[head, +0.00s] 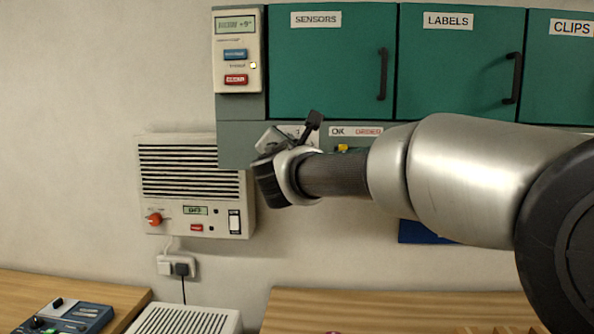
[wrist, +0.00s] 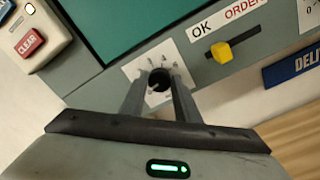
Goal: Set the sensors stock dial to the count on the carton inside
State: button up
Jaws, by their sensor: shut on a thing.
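The sensors stock dial (wrist: 159,79) is a round black knob on a white numbered plate (wrist: 135,69) in the wrist view. My gripper (wrist: 160,92) is shut on this dial, one finger on each side. Some numbers on the plate show, but the fingers and knob hide others, and I cannot read the setting surely. In the head view my gripper (head: 283,140) is at the strip under the sensors door (head: 325,65), and my arm hides most of the dial. The sensors door is green and closed, so no carton is in view.
A yellow OK/ORDER switch (wrist: 222,50) sits right of the dial. A keypad with a red CLEAR button (wrist: 28,43) is at the left. Closed labels (head: 455,60) and clips (head: 560,65) doors are alongside. A beige wall unit (head: 185,210) hangs below left.

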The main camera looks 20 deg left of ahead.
jog(key=shift+a+f+m+b, duration=0.1)
jog(key=shift+m+b, duration=4.8)
jog(key=shift+m, duration=1.75)
jog(key=shift+f+m+b, duration=0.1)
jog(key=shift+m+b, duration=4.8)
jog(key=shift+m, duration=1.75)
jog(key=o, duration=1)
jog(key=shift+f, duration=0.1)
jog(key=shift+o, duration=0.2)
jog(key=v, duration=1.7)
jog(key=shift+s, duration=0.2)
